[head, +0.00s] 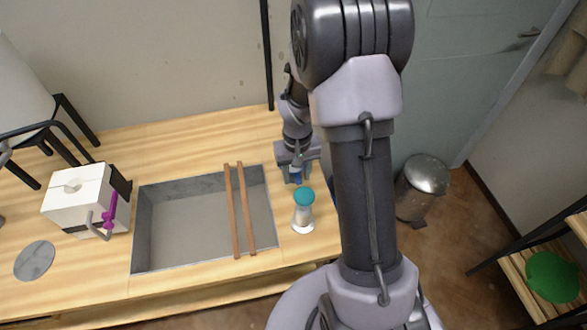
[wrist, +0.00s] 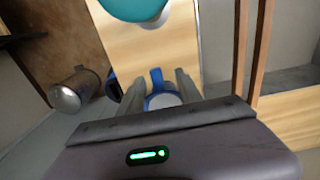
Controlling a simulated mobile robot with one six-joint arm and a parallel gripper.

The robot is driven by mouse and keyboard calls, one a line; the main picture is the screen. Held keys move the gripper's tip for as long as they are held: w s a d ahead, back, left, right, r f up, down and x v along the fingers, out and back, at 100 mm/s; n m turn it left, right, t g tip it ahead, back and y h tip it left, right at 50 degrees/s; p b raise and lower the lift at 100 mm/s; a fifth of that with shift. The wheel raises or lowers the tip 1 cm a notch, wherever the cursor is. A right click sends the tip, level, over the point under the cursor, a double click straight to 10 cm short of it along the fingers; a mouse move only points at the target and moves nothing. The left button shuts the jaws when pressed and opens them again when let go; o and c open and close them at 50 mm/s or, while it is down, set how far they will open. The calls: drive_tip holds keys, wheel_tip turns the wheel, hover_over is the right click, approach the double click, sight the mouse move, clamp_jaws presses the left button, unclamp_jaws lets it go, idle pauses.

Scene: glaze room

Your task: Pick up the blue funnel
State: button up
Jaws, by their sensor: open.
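The blue funnel (wrist: 157,76) shows in the wrist view as a blue rim around a pale round middle, with a blue tab pointing up the picture. It lies between the two fingers of my gripper (wrist: 160,82), which are open on either side of it. I cannot tell whether either finger touches it. In the head view my gripper (head: 297,165) points down at the right end of the wooden counter. A small patch of the blue funnel (head: 296,179) shows under it there, and the rest is hidden.
A teal-topped container with a pale base (head: 303,197) stands close in front of my gripper. A sink (head: 180,212) with two wooden bars (head: 238,208) lies to the left. A white box (head: 75,200) stands beyond it. A metal bin (head: 424,178) stands on the floor at right.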

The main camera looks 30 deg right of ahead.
drive_tip(key=f+b, duration=0.2)
drive_tip(key=f, duration=0.3)
drive_tip(key=shift+d+f+b, duration=0.2)
drive_tip(key=shift+b, duration=0.1)
drive_tip(key=shift+r, duration=0.2)
drive_tip(key=shift+c, duration=0.2)
clamp_jaws()
